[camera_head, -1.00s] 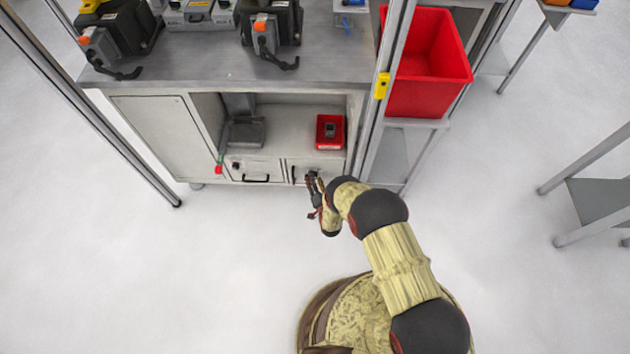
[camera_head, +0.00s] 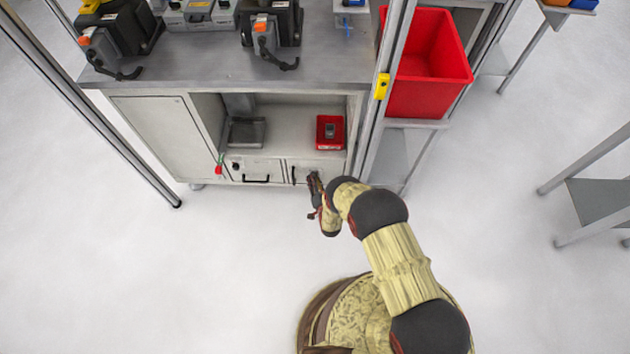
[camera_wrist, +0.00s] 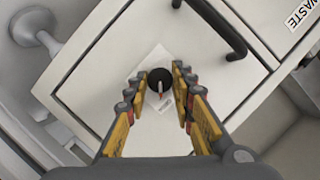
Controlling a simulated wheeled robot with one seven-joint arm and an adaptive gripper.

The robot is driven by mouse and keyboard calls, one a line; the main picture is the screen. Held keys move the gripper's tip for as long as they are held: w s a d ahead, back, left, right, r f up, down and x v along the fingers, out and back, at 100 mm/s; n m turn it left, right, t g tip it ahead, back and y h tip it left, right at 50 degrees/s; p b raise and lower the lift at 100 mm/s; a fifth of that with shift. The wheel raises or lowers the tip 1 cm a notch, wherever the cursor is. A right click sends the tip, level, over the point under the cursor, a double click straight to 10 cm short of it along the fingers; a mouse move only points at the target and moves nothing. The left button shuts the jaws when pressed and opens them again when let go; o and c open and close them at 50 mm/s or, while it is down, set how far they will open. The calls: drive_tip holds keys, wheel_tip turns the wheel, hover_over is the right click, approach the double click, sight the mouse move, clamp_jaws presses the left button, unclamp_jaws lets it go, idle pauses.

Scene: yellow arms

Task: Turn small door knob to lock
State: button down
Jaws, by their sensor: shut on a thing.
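The small black door knob (camera_wrist: 160,82), with a light pointer mark, sits on a pale square plate on the small white door (camera_wrist: 105,68). My gripper (camera_wrist: 158,90) is shut on the knob, with its fingers on either side of it in the wrist view. The door's black bar handle (camera_wrist: 238,42) is beside the knob. In the head view, my gripper (camera_head: 314,184) is at the front of the small door (camera_head: 303,168) at the cabinet's lower right, and it hides the knob.
A neighbouring white front has a long black handle (camera_head: 256,179) and its own dark knob (camera_head: 236,166). A red box (camera_head: 330,133) and a grey device (camera_head: 246,131) stand on the open shelf above. A metal post (camera_head: 388,85) rises to the right. The floor in front is clear.

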drive_tip(key=shift+a+n+h, duration=0.15)
drive_tip(key=shift+n+h, duration=1.2)
drive_tip(key=shift+n, duration=0.65)
drive_tip(key=shift+a+n+h, duration=0.15)
drive_tip(key=shift+n+h, duration=1.25)
drive_tip(key=shift+n, duration=0.6)
drive_tip(key=shift+a+n+h, duration=0.15)
drive_tip(key=shift+n+h, duration=1.2)
drive_tip(key=shift+n, duration=0.65)
drive_tip(key=c, duration=1.6)
unclamp_jaws()
drive_tip(key=shift+o, duration=0.5)
